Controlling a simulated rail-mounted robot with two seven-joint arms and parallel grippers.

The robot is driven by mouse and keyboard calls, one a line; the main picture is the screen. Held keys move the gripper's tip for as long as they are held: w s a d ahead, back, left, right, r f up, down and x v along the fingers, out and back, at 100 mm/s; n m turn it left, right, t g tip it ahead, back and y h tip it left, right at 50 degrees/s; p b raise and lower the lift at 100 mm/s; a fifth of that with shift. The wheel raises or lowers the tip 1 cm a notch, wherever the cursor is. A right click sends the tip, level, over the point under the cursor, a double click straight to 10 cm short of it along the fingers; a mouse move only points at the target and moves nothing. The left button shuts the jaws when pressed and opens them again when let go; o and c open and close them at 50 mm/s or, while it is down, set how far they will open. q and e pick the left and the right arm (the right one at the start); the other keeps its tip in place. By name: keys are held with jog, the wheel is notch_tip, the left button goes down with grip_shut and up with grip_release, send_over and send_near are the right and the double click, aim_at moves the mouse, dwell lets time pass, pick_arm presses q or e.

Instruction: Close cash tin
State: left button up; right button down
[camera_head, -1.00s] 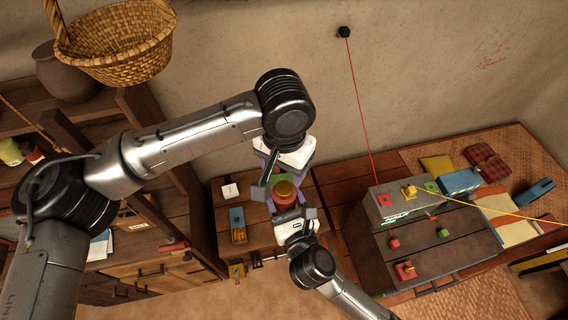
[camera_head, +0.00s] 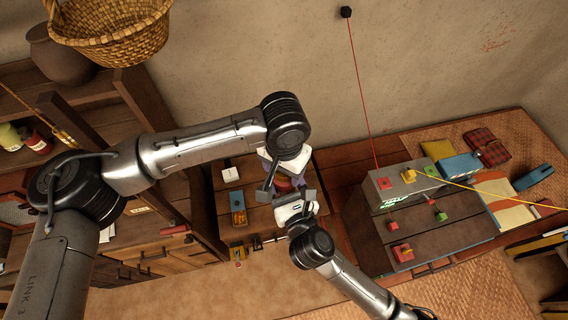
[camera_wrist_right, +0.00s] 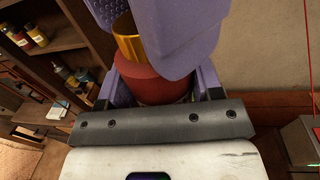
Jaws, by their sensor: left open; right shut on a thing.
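The cash tin appears to be the red round container (camera_head: 284,185) between my grippers, mostly hidden in the head view. In the right wrist view its red body (camera_wrist_right: 150,82) stands upright with a gold cylindrical part (camera_wrist_right: 130,40) on top. My right gripper (camera_head: 290,193) is shut on the red body, a purple finger on each side in the wrist view (camera_wrist_right: 163,92). My left gripper (camera_head: 283,177) is open at the tin's top. Its purple finger (camera_wrist_right: 188,40) covers part of the gold part and red body. Whether it touches them I cannot tell.
A wooden shelf (camera_head: 105,85) stands left. A grey block (camera_head: 408,177) with coloured pieces sits on the right-hand table (camera_head: 440,240).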

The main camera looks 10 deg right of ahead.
pick_arm(q)
jog(key=c, duration=1)
jog(key=shift+c, duration=0.5)
jog(key=m, duration=0.5)
jog(key=o, duration=1.1)
notch_tip(320, 180, up, 12)
